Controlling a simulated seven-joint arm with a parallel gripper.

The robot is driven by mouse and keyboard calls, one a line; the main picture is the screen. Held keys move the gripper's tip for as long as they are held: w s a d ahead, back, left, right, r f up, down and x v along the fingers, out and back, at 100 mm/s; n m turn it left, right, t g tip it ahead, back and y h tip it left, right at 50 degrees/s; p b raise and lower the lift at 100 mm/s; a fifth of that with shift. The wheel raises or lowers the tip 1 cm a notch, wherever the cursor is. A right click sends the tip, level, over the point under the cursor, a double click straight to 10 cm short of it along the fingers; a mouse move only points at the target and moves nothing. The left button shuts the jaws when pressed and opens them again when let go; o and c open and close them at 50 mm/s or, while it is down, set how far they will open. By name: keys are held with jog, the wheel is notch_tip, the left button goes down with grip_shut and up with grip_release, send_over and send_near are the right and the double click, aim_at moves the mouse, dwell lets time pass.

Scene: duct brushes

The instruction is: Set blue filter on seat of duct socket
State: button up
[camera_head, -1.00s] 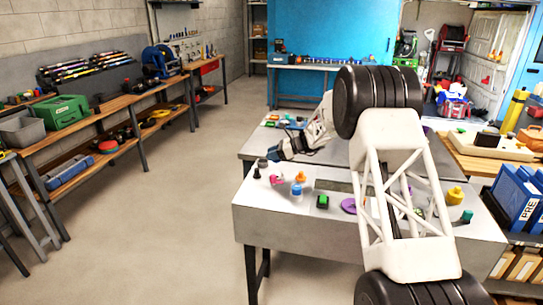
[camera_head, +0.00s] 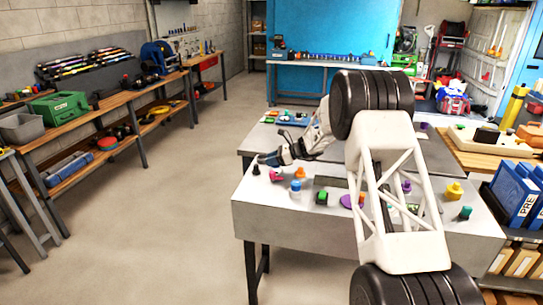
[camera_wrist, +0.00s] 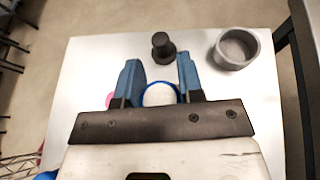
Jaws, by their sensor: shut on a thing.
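My gripper (camera_wrist: 157,75) shows in the wrist view with two blue fingers on either side of a round white disc with a blue rim, the blue filter (camera_wrist: 160,95). The fingers are shut on it. A grey round cup with an open top, which looks like the duct socket (camera_wrist: 236,50), stands ahead and to the right, apart from the filter. In the head view my gripper (camera_head: 270,159) is over the left end of the grey table. The filter cannot be made out there, and the grey cup seems hidden behind the gripper.
A black peg (camera_wrist: 163,47) stands just ahead of the fingers. A green block (camera_head: 321,198) and a purple disc (camera_head: 347,201) lie further right. The table's left edge is near.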

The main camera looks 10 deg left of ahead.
jog(key=shift+f, duration=1.05)
jog(key=shift+f, duration=0.65)
jog(key=o, duration=1)
jog(key=shift+r, duration=0.1)
jog(key=shift+r, duration=0.8)
notch_tip(320, 180, up, 2)
jog(key=shift+r, duration=0.1)
jog(key=shift+s+d+r, duration=0.2)
jog(key=shift+s+d, duration=0.9)
jog(key=shift+s, duration=1.35)
jog(key=shift+s+d+r, duration=0.15)
jog(key=shift+s+d, duration=0.9)
jog(key=shift+s, duration=1.35)
jog(key=shift+s+d+r, duration=0.2)
jog(key=shift+s+d, duration=0.9)
jog(key=shift+s, duration=1.35)
